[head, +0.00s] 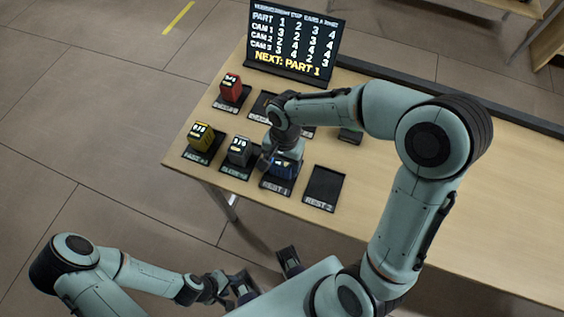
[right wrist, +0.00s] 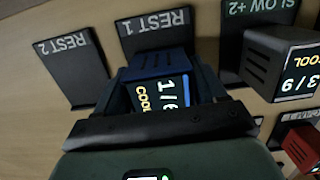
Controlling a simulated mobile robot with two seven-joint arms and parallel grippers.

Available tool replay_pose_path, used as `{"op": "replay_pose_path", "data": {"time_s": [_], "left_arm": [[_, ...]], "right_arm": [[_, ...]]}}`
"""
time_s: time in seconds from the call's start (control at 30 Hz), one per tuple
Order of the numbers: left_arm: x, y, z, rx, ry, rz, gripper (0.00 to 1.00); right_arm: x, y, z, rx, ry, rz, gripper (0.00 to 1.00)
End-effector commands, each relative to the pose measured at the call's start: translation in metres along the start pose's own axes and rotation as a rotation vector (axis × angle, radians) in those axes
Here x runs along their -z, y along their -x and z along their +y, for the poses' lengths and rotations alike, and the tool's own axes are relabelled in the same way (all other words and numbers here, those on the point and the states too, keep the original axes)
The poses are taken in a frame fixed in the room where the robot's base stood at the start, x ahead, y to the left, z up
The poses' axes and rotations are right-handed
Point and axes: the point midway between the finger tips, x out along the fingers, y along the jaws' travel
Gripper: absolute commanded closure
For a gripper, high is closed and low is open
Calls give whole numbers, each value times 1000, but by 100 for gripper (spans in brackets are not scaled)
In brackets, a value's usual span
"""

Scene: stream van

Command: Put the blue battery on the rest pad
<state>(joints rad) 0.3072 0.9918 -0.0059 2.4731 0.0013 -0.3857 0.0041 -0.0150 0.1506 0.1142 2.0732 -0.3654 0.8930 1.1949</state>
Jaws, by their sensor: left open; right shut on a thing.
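The blue battery (head: 285,170) is at the REST 1 pad (head: 266,187), at the front edge of the table. It also shows in the right wrist view (right wrist: 160,62), upright, with a lit face. My right gripper (head: 281,162) is shut on it from above, one finger on each side. The battery covers part of the REST 1 pad (right wrist: 153,27); I cannot tell whether its base touches the pad. The REST 2 pad (head: 324,186) beside it is empty. My left gripper (head: 266,273) is open and empty, away from the pads, in front of the table.
A grey battery (head: 239,150) and a yellow battery (head: 200,136) stand on pads to the left. A red battery (head: 230,88) stands behind them. An empty pad (head: 262,105) lies behind the grey one. A screen (head: 293,45) stands at the back. The table's right side is clear.

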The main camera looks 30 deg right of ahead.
Motion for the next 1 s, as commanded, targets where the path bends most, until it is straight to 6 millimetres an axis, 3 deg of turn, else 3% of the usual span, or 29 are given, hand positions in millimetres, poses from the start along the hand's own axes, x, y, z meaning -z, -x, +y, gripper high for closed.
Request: {"op": "replay_pose_path", "data": {"time_s": [0.37,0.4,0.47,0.8,1.0], "left_arm": [[0,-3,-1,0,1,-1,57],[0,-3,-1,0,1,-1,57],[0,-3,-1,0,0,-1,57],[0,0,0,0,0,0,57],[1,5,2,-1,-1,2,57]], "right_arm": [[1,-4,0,1,0,1,73],[1,-5,0,0,0,0,23],[1,-4,0,0,0,1,4],[0,-1,0,1,0,1,4],[1,26,-1,5,0,5,4]]}}
